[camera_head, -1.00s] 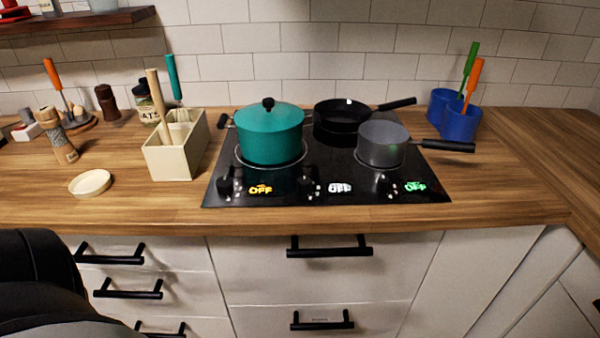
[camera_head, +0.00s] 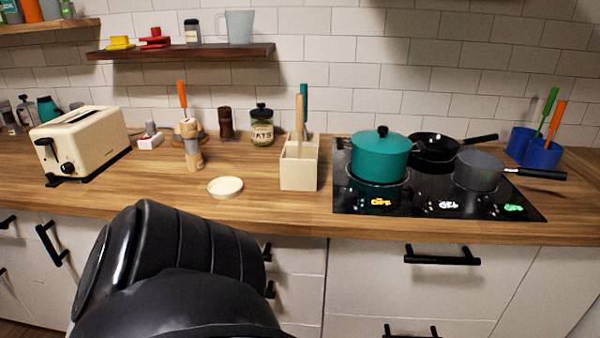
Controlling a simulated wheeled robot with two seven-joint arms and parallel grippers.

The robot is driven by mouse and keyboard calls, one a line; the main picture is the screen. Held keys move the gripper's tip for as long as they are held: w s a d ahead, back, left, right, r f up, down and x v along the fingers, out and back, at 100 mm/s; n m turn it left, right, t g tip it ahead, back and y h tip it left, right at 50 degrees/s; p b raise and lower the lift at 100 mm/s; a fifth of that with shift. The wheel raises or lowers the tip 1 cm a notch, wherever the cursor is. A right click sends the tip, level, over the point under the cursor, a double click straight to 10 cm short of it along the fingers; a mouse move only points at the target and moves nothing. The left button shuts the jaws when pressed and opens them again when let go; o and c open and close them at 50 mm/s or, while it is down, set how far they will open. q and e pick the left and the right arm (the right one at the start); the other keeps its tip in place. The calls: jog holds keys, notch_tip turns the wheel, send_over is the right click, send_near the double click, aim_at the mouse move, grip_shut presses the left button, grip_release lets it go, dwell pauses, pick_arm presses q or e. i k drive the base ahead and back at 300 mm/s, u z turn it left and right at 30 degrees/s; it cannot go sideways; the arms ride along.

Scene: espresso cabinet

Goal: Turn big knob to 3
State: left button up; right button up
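The black cooktop (camera_head: 339,180) is set in the wooden counter at right. Small dark knobs sit along its front edge, hard to make out at this size. Beside them are three lit readouts that appear to say OFF: an orange one (camera_head: 381,202), a white one (camera_head: 447,205) and a green one (camera_head: 513,208). I cannot tell which knob is the big one. A thick black part of my arm fills the lower left foreground. Neither of my grippers' fingertips shows.
A teal pot (camera_head: 380,158), a black pan (camera_head: 433,147) and a grey saucepan (camera_head: 478,170) stand on the cooktop. A cream utensil box (camera_head: 299,175), a round dish (camera_head: 225,187) and a cream toaster (camera_head: 80,140) stand left of it. Drawers with black handles (camera_head: 442,256) are below.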

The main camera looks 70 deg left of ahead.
aim_at(350, 196)
jog(key=k, duration=0.35)
jog(key=u, duration=1.35)
